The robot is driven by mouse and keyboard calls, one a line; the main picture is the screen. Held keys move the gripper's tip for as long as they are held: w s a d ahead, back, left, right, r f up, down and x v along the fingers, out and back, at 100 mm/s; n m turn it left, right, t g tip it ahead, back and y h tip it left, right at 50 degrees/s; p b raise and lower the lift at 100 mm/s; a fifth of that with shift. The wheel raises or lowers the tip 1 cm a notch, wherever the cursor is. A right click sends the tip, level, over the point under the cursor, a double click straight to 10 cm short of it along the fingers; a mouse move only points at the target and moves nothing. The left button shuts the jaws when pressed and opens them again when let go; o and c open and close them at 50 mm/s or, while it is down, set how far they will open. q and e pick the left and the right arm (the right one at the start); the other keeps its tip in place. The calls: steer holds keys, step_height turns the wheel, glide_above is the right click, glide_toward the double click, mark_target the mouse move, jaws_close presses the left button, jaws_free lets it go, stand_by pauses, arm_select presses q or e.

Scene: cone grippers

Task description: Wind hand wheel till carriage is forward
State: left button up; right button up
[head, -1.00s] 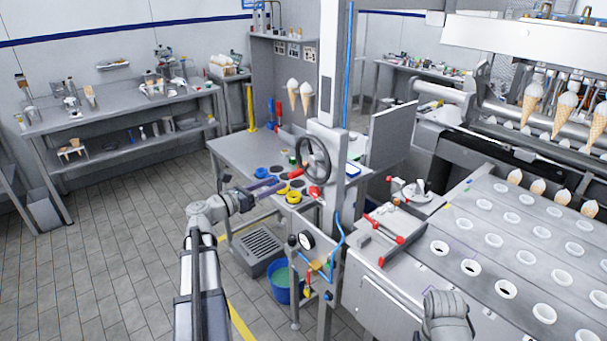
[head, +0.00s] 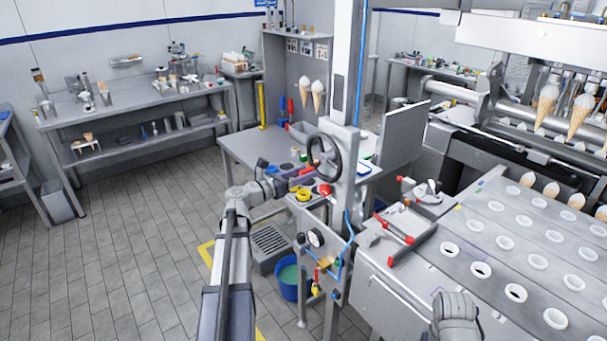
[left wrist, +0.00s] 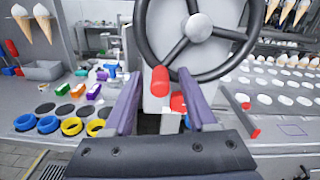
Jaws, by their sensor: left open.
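The black hand wheel (head: 309,153) stands upright on a light grey column at the centre of the head view. In the left wrist view its rim and spokes (left wrist: 197,27) fill the top. A red handle (left wrist: 160,80) sticks out from the wheel's lower rim. My left gripper (head: 291,178) has purple fingers and is open. In the left wrist view its fingertips (left wrist: 158,83) lie on either side of the red handle, and no clear contact shows. I cannot make out which part is the carriage.
Behind the wheel is a grey bench (head: 240,150) with coloured cups and blocks. Below it a blue bucket (head: 289,291) stands on the floor near a pressure gauge (head: 315,238). On the right, a plate with rows of holes (head: 540,215) and a red-handled device (head: 400,240) fill the space.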

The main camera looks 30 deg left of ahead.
arm_select(q)
jaws_close()
stand_by(0.3)
stand_by(1.1)
